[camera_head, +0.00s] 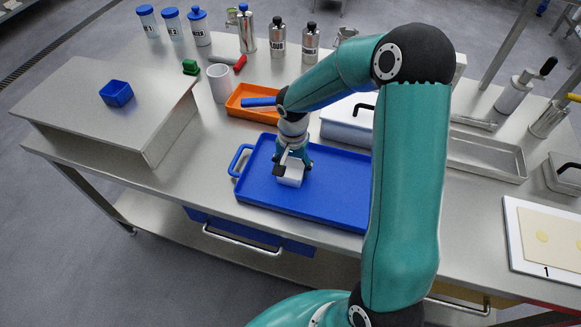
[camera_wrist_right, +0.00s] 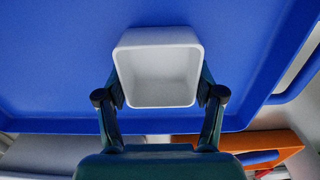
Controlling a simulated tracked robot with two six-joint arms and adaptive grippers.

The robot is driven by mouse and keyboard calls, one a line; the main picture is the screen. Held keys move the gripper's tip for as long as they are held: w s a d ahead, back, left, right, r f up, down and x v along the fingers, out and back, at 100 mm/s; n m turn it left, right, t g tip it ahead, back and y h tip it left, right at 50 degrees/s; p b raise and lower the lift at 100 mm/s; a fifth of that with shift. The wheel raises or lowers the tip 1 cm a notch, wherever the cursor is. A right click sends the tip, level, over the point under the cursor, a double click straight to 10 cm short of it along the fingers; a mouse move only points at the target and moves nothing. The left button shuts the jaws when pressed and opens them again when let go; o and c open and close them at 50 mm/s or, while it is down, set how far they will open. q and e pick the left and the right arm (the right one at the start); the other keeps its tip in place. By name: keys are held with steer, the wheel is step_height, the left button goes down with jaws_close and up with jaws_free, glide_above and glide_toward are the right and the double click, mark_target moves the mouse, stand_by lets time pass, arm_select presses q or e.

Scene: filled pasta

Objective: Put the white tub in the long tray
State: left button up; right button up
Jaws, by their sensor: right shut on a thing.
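The white tub (camera_head: 289,174) is small, square and empty inside, and it is at the left part of the long blue tray (camera_head: 335,192). My right gripper (camera_head: 293,163) is above the tray with its fingers on two opposite sides of the tub. In the right wrist view the tub (camera_wrist_right: 158,68) sits between the fingers of the right gripper (camera_wrist_right: 160,92), with blue tray surface (camera_wrist_right: 50,60) behind it. I cannot tell whether the tub's base touches the tray floor. My left gripper is not in view.
An orange tray (camera_head: 250,114) with a blue-handled tool and a white mug (camera_head: 220,83) stand behind the blue tray. A white lidded box (camera_head: 347,122) is close behind it. A blue bin (camera_head: 116,93) stands on a raised shelf at left. Bottles line the back.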

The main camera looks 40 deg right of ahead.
mark_target(292, 172)
steer(key=o, duration=0.6)
steer(key=shift+f, duration=0.15)
steer(key=o, duration=0.5)
steer(key=shift+c, duration=0.2)
steer(key=shift+r, duration=0.25)
step_height(292, 172, up, 12)
steer(key=shift+f, duration=0.1)
